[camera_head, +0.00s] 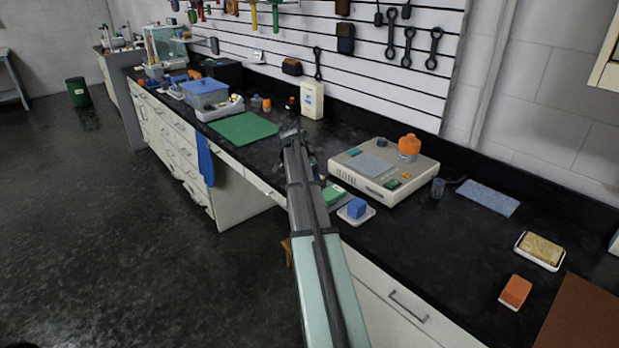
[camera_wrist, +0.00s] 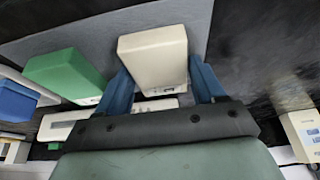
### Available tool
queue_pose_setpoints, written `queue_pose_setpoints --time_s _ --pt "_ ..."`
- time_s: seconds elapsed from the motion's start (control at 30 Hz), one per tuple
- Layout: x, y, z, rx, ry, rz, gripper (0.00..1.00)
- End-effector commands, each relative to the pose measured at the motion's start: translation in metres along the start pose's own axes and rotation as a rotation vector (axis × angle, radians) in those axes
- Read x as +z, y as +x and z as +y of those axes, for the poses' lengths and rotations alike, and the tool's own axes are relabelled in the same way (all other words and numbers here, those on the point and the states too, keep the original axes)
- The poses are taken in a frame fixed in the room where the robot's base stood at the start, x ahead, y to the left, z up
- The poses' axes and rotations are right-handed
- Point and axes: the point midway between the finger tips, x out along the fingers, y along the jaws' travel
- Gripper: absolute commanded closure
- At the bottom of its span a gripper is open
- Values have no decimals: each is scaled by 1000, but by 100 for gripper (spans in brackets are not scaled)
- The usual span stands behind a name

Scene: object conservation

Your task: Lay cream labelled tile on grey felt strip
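The cream labelled tile (camera_wrist: 154,50) is between the two blue fingers of my gripper (camera_wrist: 160,78) in the wrist view. The fingers lie against its two sides, and its small printed label faces the camera. The grey felt strip (camera_wrist: 85,38) spreads behind the tile. I cannot tell whether the tile touches the strip. In the head view my gripper (camera_head: 291,130) is over the black bench beside the green mat, and my arm hides the tile there.
A green block (camera_wrist: 65,72) and a blue block (camera_wrist: 15,100) are left of the tile; the blue one (camera_head: 356,207) sits on a small white tray in the head view. A white instrument (camera_head: 375,180) with an orange bottle stands to the right.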

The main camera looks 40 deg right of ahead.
Motion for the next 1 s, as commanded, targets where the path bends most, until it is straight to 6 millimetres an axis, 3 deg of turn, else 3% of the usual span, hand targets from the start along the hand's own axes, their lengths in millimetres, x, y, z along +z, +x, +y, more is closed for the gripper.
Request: queue_pose_setpoints --time_s 0.17,0.57,1.0 --pt "0 0 0 0 0 0 14" --pt "-1 -8 0 0 0 0 13" --pt "-1 -82 0 -2 0 1 13"
